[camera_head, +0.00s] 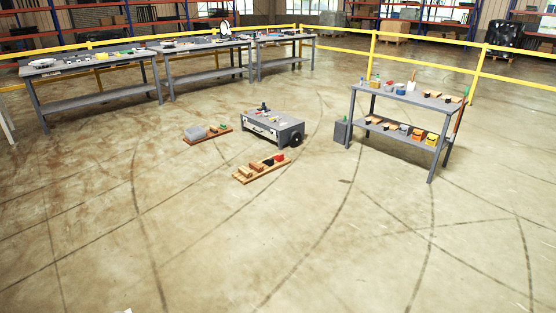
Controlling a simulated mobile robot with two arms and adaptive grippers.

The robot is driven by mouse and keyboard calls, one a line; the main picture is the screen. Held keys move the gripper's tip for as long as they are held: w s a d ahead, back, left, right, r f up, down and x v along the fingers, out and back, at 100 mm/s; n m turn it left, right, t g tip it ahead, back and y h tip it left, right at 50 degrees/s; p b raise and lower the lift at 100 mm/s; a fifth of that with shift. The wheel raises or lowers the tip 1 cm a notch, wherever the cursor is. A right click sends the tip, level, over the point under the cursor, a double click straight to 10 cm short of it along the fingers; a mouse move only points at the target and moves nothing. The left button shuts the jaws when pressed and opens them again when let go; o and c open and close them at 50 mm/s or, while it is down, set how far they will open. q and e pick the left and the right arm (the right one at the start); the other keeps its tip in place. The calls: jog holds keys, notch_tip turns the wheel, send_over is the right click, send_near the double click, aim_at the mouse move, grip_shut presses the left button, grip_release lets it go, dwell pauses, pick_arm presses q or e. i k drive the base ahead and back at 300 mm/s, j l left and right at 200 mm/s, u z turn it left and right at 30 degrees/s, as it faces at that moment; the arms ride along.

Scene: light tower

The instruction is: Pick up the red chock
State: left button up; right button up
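A small red block (279,158), which looks like the red chock, sits at the far right end of a low wooden board (241,181) on the floor, near the middle of the view. Next to it on the board is a black block (268,162), then tan wooden blocks (247,171). The red block is small at this distance, so its exact shape is hard to tell.
A grey wheeled cart (262,130) stands just behind the board. A second board (213,136) lies behind left. Grey workbenches (120,94) stand back left, a two-level table (391,132) right. Yellow railings (425,42) line the back. The foreground floor is clear.

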aim_at(279, 158)
jog(key=i, duration=3.35)
jog(key=i+u, duration=0.1)
jog(key=i, duration=0.7)
jog(key=i+l, duration=0.1)
jog(key=i, duration=0.65)
jog(key=i+l+u, duration=0.15)
jog(key=i, duration=0.65)
